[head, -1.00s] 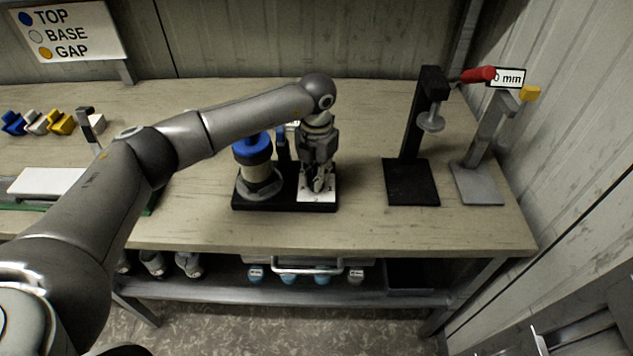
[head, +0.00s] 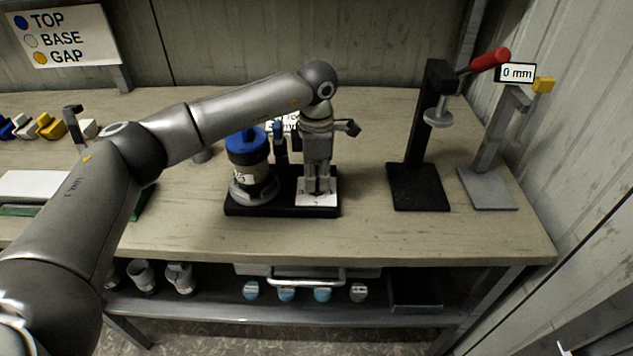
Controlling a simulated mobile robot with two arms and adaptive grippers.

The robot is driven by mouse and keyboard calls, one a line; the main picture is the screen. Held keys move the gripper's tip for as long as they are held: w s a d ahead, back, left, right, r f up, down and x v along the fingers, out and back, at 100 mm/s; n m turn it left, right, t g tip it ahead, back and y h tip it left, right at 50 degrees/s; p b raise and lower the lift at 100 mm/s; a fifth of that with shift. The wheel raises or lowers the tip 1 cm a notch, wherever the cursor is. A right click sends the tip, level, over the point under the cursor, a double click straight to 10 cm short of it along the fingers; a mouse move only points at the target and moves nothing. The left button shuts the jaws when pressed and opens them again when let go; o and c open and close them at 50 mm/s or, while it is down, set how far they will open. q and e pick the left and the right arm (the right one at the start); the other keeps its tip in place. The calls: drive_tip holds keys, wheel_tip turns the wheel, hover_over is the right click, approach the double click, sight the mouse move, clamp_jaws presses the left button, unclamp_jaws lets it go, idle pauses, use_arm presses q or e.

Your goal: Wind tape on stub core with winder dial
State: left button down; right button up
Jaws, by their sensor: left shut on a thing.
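The core (head: 250,173) stands upright at the left of the black winder base (head: 280,208). It has a blue top, a pale labelled body and a grey round foot. A white dial plate (head: 326,200) lies at the right of the base. My left gripper (head: 319,190) points straight down over this plate, its fingers shut on the winder dial. The dial itself is mostly hidden by the fingers. A dark post with blue on it stands between the core and the gripper. My right gripper is not in view.
A black clamp stand (head: 418,185) with a red handle and a grey gauge (head: 488,188) reading 0 mm stand to the right. Blue, white and yellow pieces (head: 40,127) lie at the far left. The bench front (head: 400,240) is clear.

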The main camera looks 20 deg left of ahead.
sight(317, 180)
use_arm(q)
drive_tip(key=shift+s+f+m, duration=0.2)
drive_tip(key=shift+f+m, duration=0.1)
drive_tip(key=shift+m, duration=0.3)
drive_tip(key=shift+b, duration=0.35)
drive_tip(key=c, duration=1.4)
unclamp_jaws()
drive_tip(key=shift+r, duration=0.1)
drive_tip(key=shift+c, duration=0.2)
drive_tip(key=shift+w, duration=0.1)
drive_tip(key=shift+r, duration=0.25)
wheel_tip(317, 180, up, 12)
drive_tip(key=shift+f, duration=0.15)
